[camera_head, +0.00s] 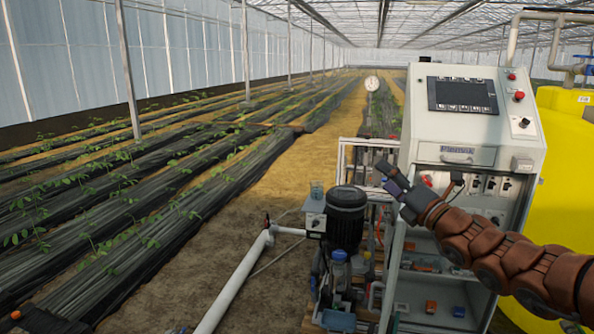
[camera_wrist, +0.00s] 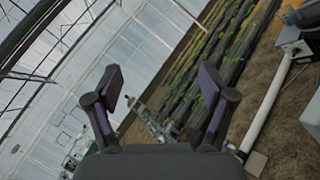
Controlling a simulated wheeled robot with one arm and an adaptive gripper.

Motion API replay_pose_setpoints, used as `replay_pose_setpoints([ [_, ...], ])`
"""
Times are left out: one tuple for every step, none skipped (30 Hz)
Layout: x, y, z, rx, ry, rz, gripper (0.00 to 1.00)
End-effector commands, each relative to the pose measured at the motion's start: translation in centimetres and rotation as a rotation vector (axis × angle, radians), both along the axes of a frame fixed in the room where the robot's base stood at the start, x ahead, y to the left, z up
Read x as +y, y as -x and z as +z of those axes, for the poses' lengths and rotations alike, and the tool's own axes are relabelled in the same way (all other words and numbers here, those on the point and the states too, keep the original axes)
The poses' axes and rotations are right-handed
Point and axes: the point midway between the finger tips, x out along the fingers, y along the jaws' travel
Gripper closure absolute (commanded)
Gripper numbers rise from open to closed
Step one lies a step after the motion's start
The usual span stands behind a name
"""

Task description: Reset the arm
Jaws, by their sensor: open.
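My arm comes in from the right edge of the head view, bent across the front of the control cabinet (camera_head: 470,90). My gripper (camera_head: 386,177) is at its end, in front of the left side of the cabinet. In the wrist view my gripper (camera_wrist: 161,85) shows two fingers spread apart, with nothing between them. It is open and empty. The wrist view is tilted and looks past the fingers at the greenhouse wall and plant rows. Part of the cabinet's lower front is hidden behind my arm.
A black pump motor (camera_head: 346,215) stands left of the cabinet, with a white pipe (camera_head: 232,285) running to the front left. A yellow tank (camera_head: 565,165) stands at the right. Plant rows (camera_head: 120,190) fill the left. Bare soil (camera_head: 290,170) lies between the rows and the skid.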

Motion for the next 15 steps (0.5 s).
replay_pose_setpoints([
  [2.9, 1.4, 1.1, -0.054, 0.106, 0.048, 0.18],
  [4.5, 2.3, 1.4, -0.09, 0.171, 0.076, 0.18],
  [6.7, 3.6, 1.7, -0.138, 0.259, 0.114, 0.18],
  [8.2, 4.6, 1.8, -0.176, 0.324, 0.143, 0.18],
  [9.7, 5.6, 1.9, -0.216, 0.387, 0.173, 0.18],
  [11.7, 7.1, 1.8, -0.271, 0.475, 0.215, 0.18],
  [13.1, 8.3, 1.8, -0.315, 0.541, 0.248, 0.18],
  [14.4, 9.6, 1.6, -0.36, 0.608, 0.282, 0.18],
  [16.1, 11.3, 1.2, -0.42, 0.698, 0.327, 0.18],
  [17.3, 12.6, 0.7, -0.467, 0.764, 0.363, 0.18],
  [18.4, 14.0, 0.2, -0.515, 0.83, 0.402, 0.18],
  [19.8, 15.9, -0.7, -0.583, 0.917, 0.458, 0.18],
  [20.7, 17.5, -1.3, -0.636, 0.982, 0.501, 0.18],
  [21.5, 19.0, -2.1, -0.691, 1.047, 0.546, 0.18],
  [22.2, 20.9, -3.3, -0.764, 1.133, 0.607, 0.18],
])
